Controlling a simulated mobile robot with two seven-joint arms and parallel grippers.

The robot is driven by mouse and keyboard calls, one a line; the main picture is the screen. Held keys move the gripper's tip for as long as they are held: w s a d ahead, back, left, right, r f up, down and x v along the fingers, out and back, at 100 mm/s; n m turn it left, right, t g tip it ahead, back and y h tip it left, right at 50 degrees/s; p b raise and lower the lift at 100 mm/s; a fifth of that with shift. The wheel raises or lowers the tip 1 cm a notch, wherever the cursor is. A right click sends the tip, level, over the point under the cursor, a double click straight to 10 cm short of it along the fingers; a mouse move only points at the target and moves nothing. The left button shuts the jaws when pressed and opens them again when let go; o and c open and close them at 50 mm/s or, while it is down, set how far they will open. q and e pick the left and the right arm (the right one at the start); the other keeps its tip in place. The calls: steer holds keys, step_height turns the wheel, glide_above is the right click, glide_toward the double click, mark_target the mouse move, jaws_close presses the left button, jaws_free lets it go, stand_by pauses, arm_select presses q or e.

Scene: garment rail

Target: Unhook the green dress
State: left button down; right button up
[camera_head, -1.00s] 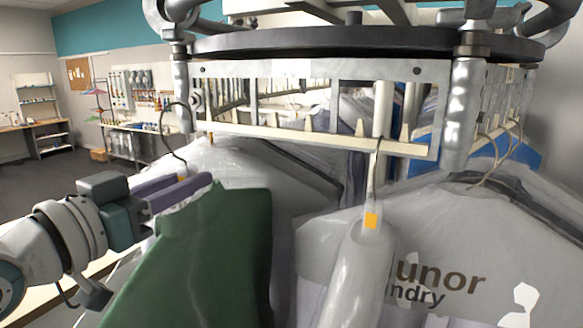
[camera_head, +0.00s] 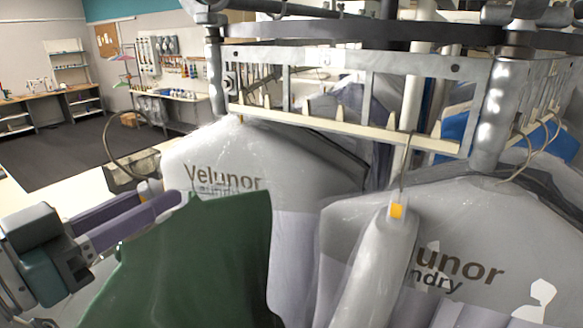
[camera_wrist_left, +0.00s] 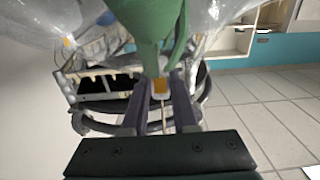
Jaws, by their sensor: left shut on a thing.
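The green dress (camera_head: 200,262) hangs at the lower left of the head view. My left gripper (camera_head: 158,200) is shut on its hanger (camera_head: 144,190) at the neck, just above the collar. The hanger's curved hook (camera_head: 110,138) rises above the purple fingers and stands left of the rail (camera_head: 330,128), with a visible gap between them. In the left wrist view the green dress (camera_wrist_left: 150,25) is at the top, and a yellow tag (camera_wrist_left: 160,87) shows between the fingers (camera_wrist_left: 160,100). My right gripper is not in view.
Bagged white garments (camera_head: 230,160) hang close behind the dress, and another bagged garment (camera_head: 450,225) hangs to its right. The slotted rail end has upright bars and pegs. Open floor (camera_head: 60,150) lies to the left, before a workbench (camera_head: 50,97).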

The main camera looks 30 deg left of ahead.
arm_select(q)
steer(key=s+a+p, duration=0.2)
steer(key=s+p, duration=0.2)
steer(key=s, duration=2.5)
steer(key=shift+s, duration=0.3)
steer(key=shift+r, duration=0.1)
